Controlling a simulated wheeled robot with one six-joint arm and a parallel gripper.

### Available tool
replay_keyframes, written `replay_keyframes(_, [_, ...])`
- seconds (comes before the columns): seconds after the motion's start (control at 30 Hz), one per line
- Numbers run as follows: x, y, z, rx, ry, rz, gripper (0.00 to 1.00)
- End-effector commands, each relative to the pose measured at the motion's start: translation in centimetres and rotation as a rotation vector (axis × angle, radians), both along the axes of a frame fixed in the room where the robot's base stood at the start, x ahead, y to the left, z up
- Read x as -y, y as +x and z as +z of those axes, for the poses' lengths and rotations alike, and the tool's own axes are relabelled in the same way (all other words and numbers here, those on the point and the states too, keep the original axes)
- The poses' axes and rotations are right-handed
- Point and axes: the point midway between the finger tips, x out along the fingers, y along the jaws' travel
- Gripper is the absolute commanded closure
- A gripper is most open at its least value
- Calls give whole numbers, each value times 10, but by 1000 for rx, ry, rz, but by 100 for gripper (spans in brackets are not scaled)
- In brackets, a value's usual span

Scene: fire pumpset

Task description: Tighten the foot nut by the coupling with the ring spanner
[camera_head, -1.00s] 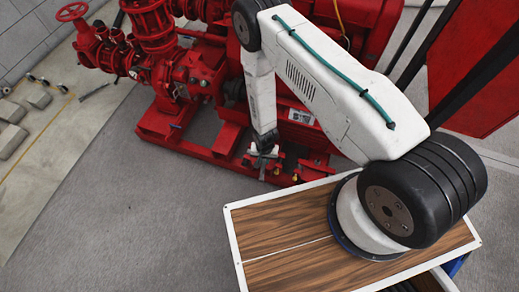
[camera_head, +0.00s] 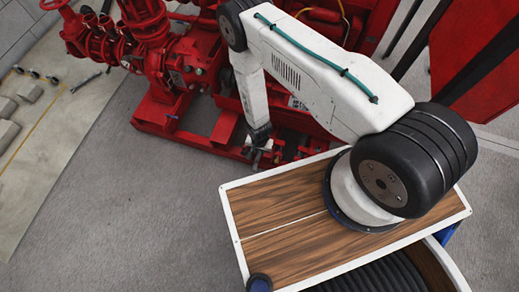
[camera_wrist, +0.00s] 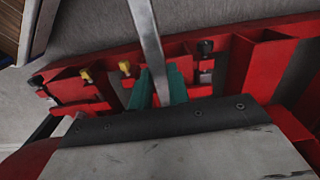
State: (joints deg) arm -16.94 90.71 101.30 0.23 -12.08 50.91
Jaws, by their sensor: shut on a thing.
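My gripper (camera_wrist: 160,92) has teal fingertips closed around a steel bar, the shank of the ring spanner (camera_wrist: 147,35). The shank runs up out of the top of the wrist view, so its far end is out of sight. The other end is hidden at the fingers. Beyond the fingers is the red base frame (camera_wrist: 222,40) with yellow fittings (camera_wrist: 87,76) and dark bolts (camera_wrist: 205,47). I cannot tell which is the foot nut by the coupling. In the head view my gripper (camera_head: 259,143) is low beside the red pump base, with the spanner too small to make out.
The red pumpset (camera_head: 180,65) fills the back, with pipework and a handwheel (camera_head: 53,3) at upper left. Several grey blocks (camera_head: 8,105) lie on the pale floor at left. Grey floor (camera_head: 110,210) in front of the pump is clear.

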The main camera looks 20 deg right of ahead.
Motion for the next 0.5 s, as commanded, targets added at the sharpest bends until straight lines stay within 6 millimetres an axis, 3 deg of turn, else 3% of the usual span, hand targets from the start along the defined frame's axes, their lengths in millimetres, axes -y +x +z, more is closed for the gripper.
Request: replay_keyframes(0.5, [-1,0,-42,1,1,3,100])
